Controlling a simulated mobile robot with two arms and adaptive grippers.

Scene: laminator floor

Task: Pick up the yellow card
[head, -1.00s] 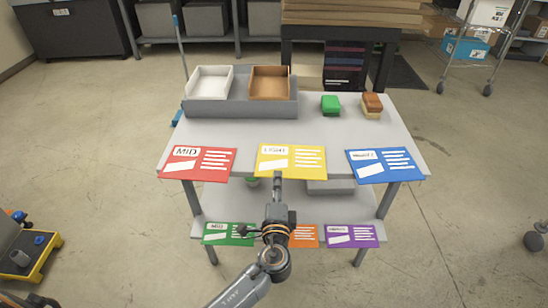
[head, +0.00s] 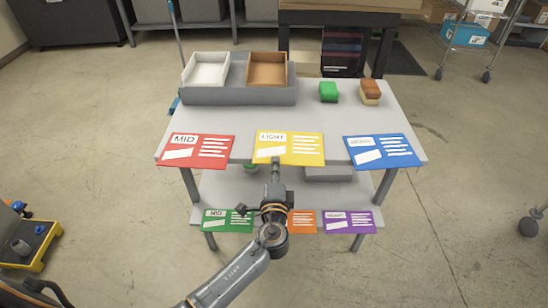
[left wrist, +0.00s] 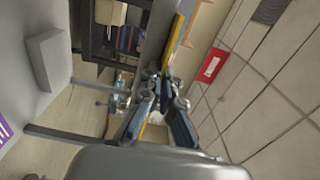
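The yellow card (head: 290,149) lies at the middle of the top shelf's front edge and sticks out over it. My left gripper (head: 276,164) is at the card's near edge, a little left of its middle. In the left wrist view its two fingers (left wrist: 162,88) stand apart. A thin yellow strip (left wrist: 176,48), apparently the card seen edge-on, runs toward the gap between them. The head view does not show whether the fingers touch the card. My right gripper is out of view.
A red card (head: 198,149) and a blue card (head: 382,152) flank it on the top shelf (head: 345,122). Green (head: 227,220), orange (head: 302,222) and purple (head: 349,222) cards lie on the lower shelf. Trays and two small blocks stand behind.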

